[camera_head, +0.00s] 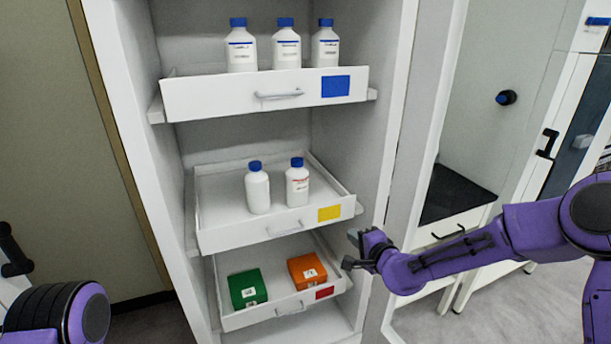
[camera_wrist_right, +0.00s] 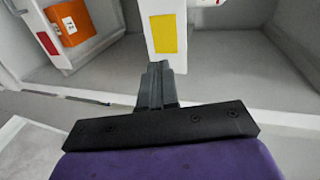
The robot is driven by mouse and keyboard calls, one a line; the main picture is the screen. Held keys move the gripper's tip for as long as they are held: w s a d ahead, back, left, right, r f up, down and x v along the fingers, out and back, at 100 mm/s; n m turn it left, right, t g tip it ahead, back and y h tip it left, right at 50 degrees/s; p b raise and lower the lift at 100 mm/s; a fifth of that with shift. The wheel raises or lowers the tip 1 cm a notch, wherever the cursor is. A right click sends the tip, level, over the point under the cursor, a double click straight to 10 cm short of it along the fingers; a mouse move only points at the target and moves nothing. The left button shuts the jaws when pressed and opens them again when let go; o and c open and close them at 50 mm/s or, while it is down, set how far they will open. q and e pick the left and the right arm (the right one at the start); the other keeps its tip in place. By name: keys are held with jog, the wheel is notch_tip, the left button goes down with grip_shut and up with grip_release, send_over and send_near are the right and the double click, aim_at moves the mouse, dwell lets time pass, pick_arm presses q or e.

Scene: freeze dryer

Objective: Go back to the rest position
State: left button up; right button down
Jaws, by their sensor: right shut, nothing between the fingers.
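My right gripper (camera_head: 352,250) is in front of the right side of the shelf unit, near the yellow-marked middle drawer and the red-marked bottom drawer. In the right wrist view its fingers (camera_wrist_right: 156,85) are together and empty, pointing toward the yellow label. Of my left arm, only a purple and black part shows at the lower left in the head view; the left gripper is out of view.
The middle drawer (camera_head: 250,238) holds two white bottles. The bottom drawer (camera_head: 252,317) holds a green box (camera_head: 247,288) and an orange box (camera_head: 307,270). The top drawer (camera_head: 220,97) holds three bottles. A white cabinet with a black top (camera_head: 452,195) stands at right.

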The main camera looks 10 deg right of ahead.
jog(key=s+d+f+n+g+h, duration=0.3)
jog(key=s+f+n+g+h, duration=0.15)
jog(key=s+f, duration=1.2)
jog(key=s+d+f+n+g, duration=0.1)
jog(key=s+f+g, duration=0.1)
jog(key=s, duration=0.6)
jog(key=s+d+f+n+g+h, duration=0.1)
jog(key=s+d+f+g, duration=0.1)
jog(key=s+f, duration=0.3)
jog(key=s+d+f+n+g+h, duration=0.1)
jog(key=s+f, duration=0.3)
jog(key=s, duration=0.8)
jog(key=shift+s+d+f+n+g, duration=0.25)
jog(key=shift+d+n+g, duration=0.1)
jog(key=shift+g, duration=0.4)
